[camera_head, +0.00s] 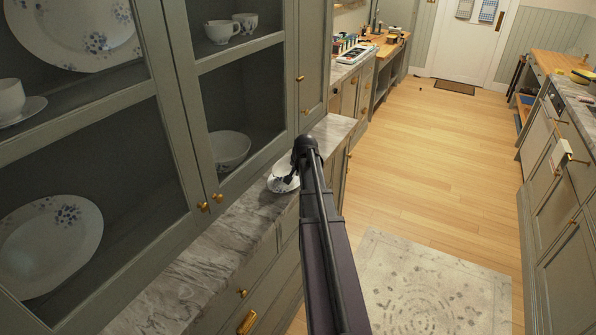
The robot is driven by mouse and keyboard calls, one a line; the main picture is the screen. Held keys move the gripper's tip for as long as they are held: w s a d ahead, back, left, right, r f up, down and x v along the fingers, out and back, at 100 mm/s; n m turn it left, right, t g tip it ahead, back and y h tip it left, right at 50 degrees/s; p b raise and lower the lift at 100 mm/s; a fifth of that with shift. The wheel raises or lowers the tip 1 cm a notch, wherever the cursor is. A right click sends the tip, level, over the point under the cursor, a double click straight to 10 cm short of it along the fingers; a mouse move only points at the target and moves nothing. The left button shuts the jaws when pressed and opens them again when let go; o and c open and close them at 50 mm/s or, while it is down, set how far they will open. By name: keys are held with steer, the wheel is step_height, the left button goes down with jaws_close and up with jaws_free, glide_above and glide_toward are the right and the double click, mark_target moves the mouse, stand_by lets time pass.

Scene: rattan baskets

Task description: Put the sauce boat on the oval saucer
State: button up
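A white piece of crockery that looks like the sauce boat (283,167) is at the end of my arm, over the marble counter by the glass-front cabinet. A white saucer (280,187) shows just below it. I cannot tell whether the two touch or are a little apart. My gripper (288,179) is a small dark shape against the white crockery. My arm covers the right side of both pieces. The fingers are too small and too hidden to show whether they are open or shut on the sauce boat.
The marble counter (222,250) runs along the left, mostly bare in front. The glass-front cabinet (180,110) above it holds plates, cups and a bowl (229,150). A patterned rug (430,290) lies on the open wooden floor. More counters stand at right.

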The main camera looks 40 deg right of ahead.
steer(key=o, duration=0.5)
steer(key=shift+c, duration=0.2)
steer(key=shift+r, duration=0.2)
steer(key=p+v, duration=1)
steer(key=v, duration=0.1)
steer(key=shift+s+r+p, duration=0.2)
steer(key=shift+r+p, duration=0.15)
steer(key=shift+p, duration=0.05)
steer(key=shift+a, duration=0.2)
stand_by(0.5)
steer(key=s+a+f+n+g+y, duration=0.2)
steer(key=a+n, duration=0.4)
steer(key=a, duration=1.6)
steer(key=s+a+n+g, duration=0.1)
steer(key=s+a+n, duration=0.2)
steer(key=a, duration=0.6)
steer(key=s+a+n+g, duration=0.2)
steer(key=s+a, duration=0.4)
steer(key=a, duration=0.3)
steer(key=shift+s+n, duration=0.4)
steer(key=shift+n, duration=0.2)
steer(key=shift+f, duration=0.15)
